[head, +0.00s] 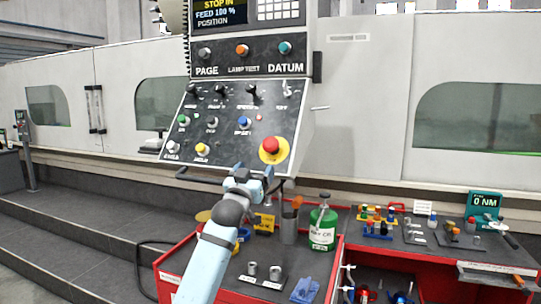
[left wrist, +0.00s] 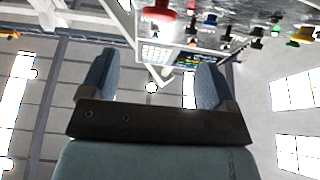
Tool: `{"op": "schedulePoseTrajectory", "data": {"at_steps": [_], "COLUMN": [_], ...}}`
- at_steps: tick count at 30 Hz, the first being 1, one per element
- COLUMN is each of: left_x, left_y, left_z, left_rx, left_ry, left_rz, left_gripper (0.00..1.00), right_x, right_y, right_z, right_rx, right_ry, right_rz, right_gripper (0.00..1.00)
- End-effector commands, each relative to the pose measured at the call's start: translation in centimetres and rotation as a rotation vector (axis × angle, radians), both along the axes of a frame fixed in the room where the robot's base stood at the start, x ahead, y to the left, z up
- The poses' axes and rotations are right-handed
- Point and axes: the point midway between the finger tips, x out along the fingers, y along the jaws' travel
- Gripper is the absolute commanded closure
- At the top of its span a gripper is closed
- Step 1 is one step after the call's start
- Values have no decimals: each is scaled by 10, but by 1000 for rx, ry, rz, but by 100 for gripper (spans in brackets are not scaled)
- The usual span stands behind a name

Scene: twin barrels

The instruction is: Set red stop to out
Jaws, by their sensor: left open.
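The red stop (head: 271,145) is a red mushroom button on a yellow round base, at the lower right of the sloped control panel (head: 225,128). In the left wrist view the red stop (left wrist: 159,11) shows at the top edge, partly cut off. My left gripper (head: 254,170) is open and empty, just below the panel's lower edge, below and slightly left of the red stop and apart from it. In the left wrist view its two fingers (left wrist: 153,80) stand wide apart with nothing between them. Whether the button is pressed in or out, I cannot tell. My right gripper is not in view.
Other knobs and buttons, such as a yellow button (head: 203,149) and a blue button (head: 243,122), sit on the panel. A dark handle bar (head: 200,179) runs below it. A red tool cart (head: 335,250) with a green canister (head: 322,227) stands below.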

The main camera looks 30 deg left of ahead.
Motion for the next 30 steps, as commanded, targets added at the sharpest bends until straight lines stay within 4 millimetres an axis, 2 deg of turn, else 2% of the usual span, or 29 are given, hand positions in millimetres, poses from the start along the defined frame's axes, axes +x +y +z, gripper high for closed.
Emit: {"op": "schedulePoseTrajectory", "data": {"at_steps": [5, 18, 24, 30], "left_x": [20, 99, 118, 122], "left_y": [6, 25, 28, 29], "left_z": [12, 45, 52, 53], "left_rx": [-1, -1, -1, -1], "left_ry": [-3, -1, -1, -1], "left_rz": [1, 1, 0, 0], "left_gripper": [19, 19, 19, 19], "right_x": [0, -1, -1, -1], "right_y": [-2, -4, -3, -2], "right_z": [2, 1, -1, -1], "right_rx": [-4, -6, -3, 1], "right_ry": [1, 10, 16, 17], "right_rz": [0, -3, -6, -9], "right_gripper": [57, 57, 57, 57]}}
